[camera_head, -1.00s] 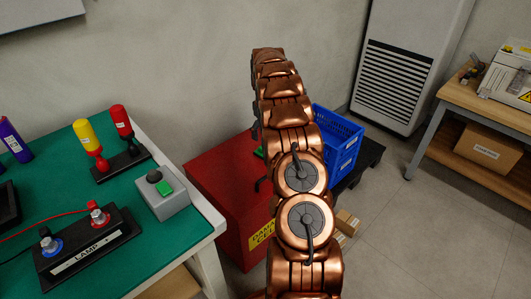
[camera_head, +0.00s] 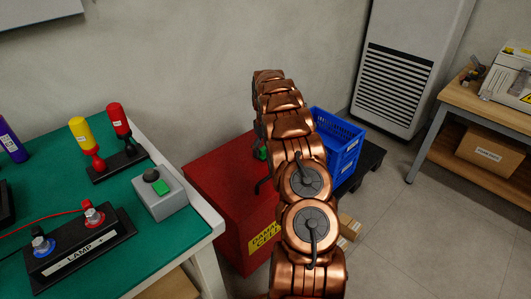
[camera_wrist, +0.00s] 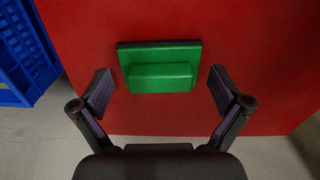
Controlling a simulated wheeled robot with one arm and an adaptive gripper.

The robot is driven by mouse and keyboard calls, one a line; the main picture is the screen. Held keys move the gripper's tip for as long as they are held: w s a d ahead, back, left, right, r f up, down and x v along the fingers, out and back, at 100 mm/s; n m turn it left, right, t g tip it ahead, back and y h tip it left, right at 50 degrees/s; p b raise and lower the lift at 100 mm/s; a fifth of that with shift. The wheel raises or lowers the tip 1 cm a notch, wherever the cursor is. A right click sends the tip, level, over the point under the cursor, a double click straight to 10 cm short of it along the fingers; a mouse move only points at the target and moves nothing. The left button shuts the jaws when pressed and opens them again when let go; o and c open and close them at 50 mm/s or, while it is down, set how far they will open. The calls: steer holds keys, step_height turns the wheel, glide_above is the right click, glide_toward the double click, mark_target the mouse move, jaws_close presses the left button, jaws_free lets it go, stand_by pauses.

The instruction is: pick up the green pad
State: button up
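The green pad (camera_wrist: 160,58) shows in the wrist view, a flat green plate with a raised green block on it and a dark edge along its far side. It sits on the red box (camera_wrist: 260,60). My gripper (camera_wrist: 160,90) is open, with one finger to the left of the pad and one to the right. The fingers look apart from it, and nothing is between them except the pad beyond. In the head view only a small piece of green (camera_head: 261,153) shows beside my arm, on the red box (camera_head: 225,190); my arm hides the rest.
A blue crate (camera_head: 338,145) stands right of the red box on a dark pallet; it is at upper left in the wrist view. A green-topped table (camera_head: 115,225) with lamp terminals and a button box (camera_head: 160,195) stands to the left. Small cartons (camera_head: 347,230) lie on the floor.

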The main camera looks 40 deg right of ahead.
steer(key=shift+f, duration=0.1)
steer(key=c, duration=1.2)
steer(key=shift+a, duration=0.1)
steer(key=shift+c, duration=0.2)
step_height(320, 180, up, 10)
steer(key=shift+r+p, duration=0.1)
steer(key=shift+p, duration=1)
